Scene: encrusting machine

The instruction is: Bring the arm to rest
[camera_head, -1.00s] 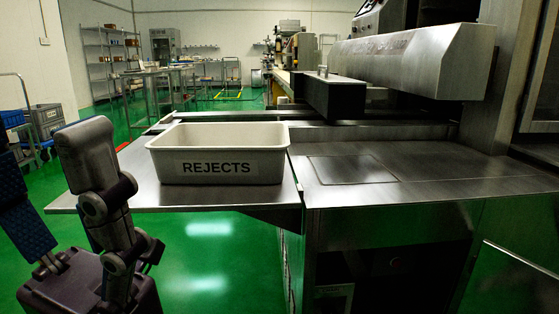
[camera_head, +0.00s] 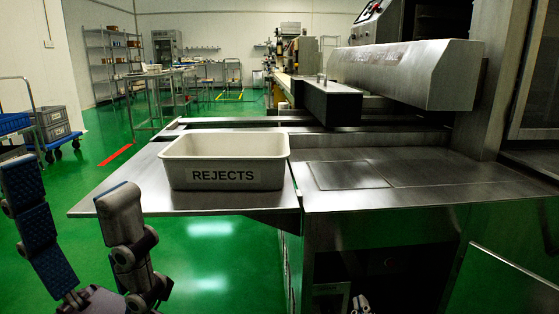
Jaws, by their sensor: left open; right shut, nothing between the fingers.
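My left gripper (camera_head: 69,186) is in the lower left of the head view, with its fingers pointing up. Its two fingers are wide apart, one showing a blue ribbed pad, and nothing is between them. It is in front of the steel shelf's left end and apart from the rejects bin (camera_head: 223,178). Only a small tip of my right gripper (camera_head: 361,304) shows at the bottom edge, in front of the machine's lower cabinet. It is shut and empty; the rest of it is out of view.
The whitish bin marked REJECTS stands upright on the steel side shelf (camera_head: 150,205). The machine's steel worktop (camera_head: 420,175) is bare to its right. A trolley with grey crates (camera_head: 53,122) stands at the far left. Green floor (camera_head: 210,250) is open below the shelf.

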